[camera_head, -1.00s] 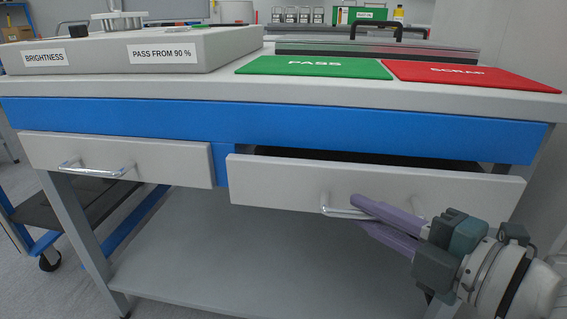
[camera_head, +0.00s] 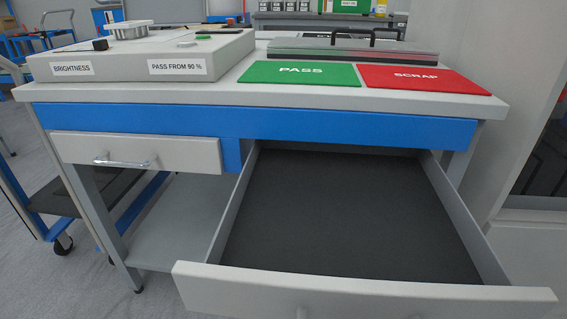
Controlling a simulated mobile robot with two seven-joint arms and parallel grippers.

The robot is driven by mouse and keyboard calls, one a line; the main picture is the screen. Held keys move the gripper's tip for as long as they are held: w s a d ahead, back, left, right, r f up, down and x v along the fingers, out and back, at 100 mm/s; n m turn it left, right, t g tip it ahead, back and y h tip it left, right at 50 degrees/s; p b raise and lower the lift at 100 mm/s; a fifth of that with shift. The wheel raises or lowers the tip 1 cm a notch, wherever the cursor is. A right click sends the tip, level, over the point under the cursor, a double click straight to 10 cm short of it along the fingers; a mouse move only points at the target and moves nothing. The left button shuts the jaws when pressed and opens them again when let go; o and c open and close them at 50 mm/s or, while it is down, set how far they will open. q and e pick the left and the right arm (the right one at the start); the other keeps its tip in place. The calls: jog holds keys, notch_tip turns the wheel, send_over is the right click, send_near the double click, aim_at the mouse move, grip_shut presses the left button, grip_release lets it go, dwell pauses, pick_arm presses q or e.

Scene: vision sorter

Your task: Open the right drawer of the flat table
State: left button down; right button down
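The flat table (camera_head: 250,94) stands ahead, with a blue front rail under its grey top. Its right drawer (camera_head: 350,292) is pulled far out toward me, and its dark floor shows empty. The drawer's handle is mostly below the lower edge of the view; only small parts of the front near it show. The left drawer (camera_head: 190,152) is shut, with a metal bar handle (camera_head: 125,163). Neither of my grippers is in view.
On the top are a grey box with BRIGHTNESS and PASS FROM 90 % labels (camera_head: 178,67), a green PASS mat (camera_head: 300,74) and a red SCRAP mat (camera_head: 420,79). A blue cart stands at left. A grey cabinet (camera_head: 500,110) rises close at right.

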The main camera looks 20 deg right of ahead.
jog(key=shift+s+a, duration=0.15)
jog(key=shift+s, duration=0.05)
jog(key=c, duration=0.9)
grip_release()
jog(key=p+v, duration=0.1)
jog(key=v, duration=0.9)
